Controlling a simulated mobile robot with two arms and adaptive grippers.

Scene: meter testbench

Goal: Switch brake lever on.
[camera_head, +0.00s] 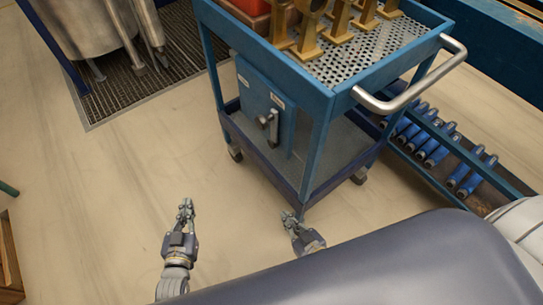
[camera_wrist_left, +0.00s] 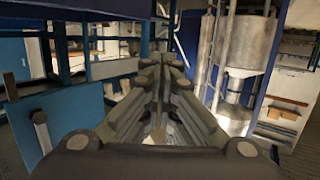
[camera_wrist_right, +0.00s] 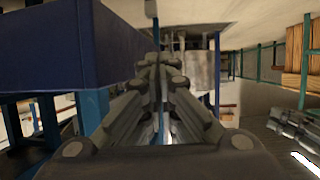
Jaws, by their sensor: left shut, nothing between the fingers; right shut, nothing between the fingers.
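The brake lever (camera_head: 270,122) is a small grey handle on the front of a blue box (camera_head: 262,95) that hangs on the side of the cart. In the left wrist view a grey lever-like handle (camera_wrist_left: 41,131) stands out from a blue panel at the left, apart from my fingers. My left gripper (camera_head: 185,204) is shut and empty over the floor, below and left of the lever in the head view. My right gripper (camera_head: 289,217) is shut and empty near the cart's lower front corner, below the lever in the head view. Neither gripper touches the lever.
The blue cart (camera_head: 315,178) carries brass-coloured fittings (camera_head: 307,35) on a perforated top and has a metal push handle (camera_head: 412,95). A rack of blue cylinders (camera_head: 440,150) is at the right. A metal tank (camera_head: 85,25) stands upper left. The floor (camera_head: 110,180) at left is clear.

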